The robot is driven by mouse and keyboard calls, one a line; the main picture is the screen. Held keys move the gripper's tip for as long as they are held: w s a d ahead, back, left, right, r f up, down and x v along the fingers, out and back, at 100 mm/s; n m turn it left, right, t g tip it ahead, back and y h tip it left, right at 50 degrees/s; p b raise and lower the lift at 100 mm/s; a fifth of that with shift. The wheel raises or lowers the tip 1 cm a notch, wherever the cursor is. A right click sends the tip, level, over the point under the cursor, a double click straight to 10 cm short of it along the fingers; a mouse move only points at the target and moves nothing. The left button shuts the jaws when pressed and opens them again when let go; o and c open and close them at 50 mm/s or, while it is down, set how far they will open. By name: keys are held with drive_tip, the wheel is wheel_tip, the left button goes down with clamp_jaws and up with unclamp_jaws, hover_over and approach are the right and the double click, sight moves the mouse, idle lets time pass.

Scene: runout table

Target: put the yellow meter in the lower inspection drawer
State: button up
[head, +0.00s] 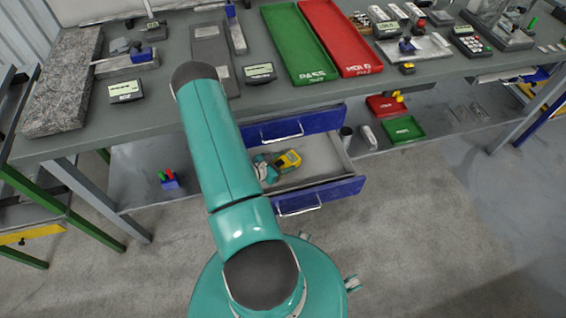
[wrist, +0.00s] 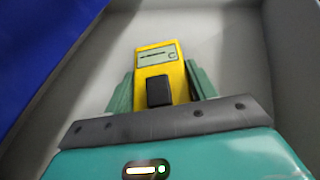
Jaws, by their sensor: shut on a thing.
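The yellow meter (wrist: 160,67) is between the two green fingers of my gripper (wrist: 160,88) in the wrist view, and the fingers are shut on it. In the head view the yellow meter (head: 291,158) shows at the tip of my gripper (head: 277,164), inside the outline of the open lower drawer (head: 335,190). The drawer is blue in front with a grey inside. The wrist view shows the grey drawer floor (wrist: 215,50) beyond the meter. I cannot tell whether the meter touches the floor. My arm hides the drawer's left part.
The blue upper drawer (head: 320,121) is above, under the grey table top. A green PASS tray (head: 300,45) and a red tray (head: 340,40) lie on the table. A shelf below holds a small red tray (head: 385,106) and a small green tray (head: 403,129).

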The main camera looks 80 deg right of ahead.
drive_tip(key=o, duration=1.1)
drive_tip(key=shift+f, duration=0.1)
drive_tip(key=shift+w+a+r, duration=0.15)
drive_tip(key=shift+r, duration=0.1)
drive_tip(key=v, duration=1.1)
drive_tip(key=shift+w+a, duration=0.2)
drive_tip(key=shift+a, duration=0.1)
drive_tip(key=shift+r, duration=0.1)
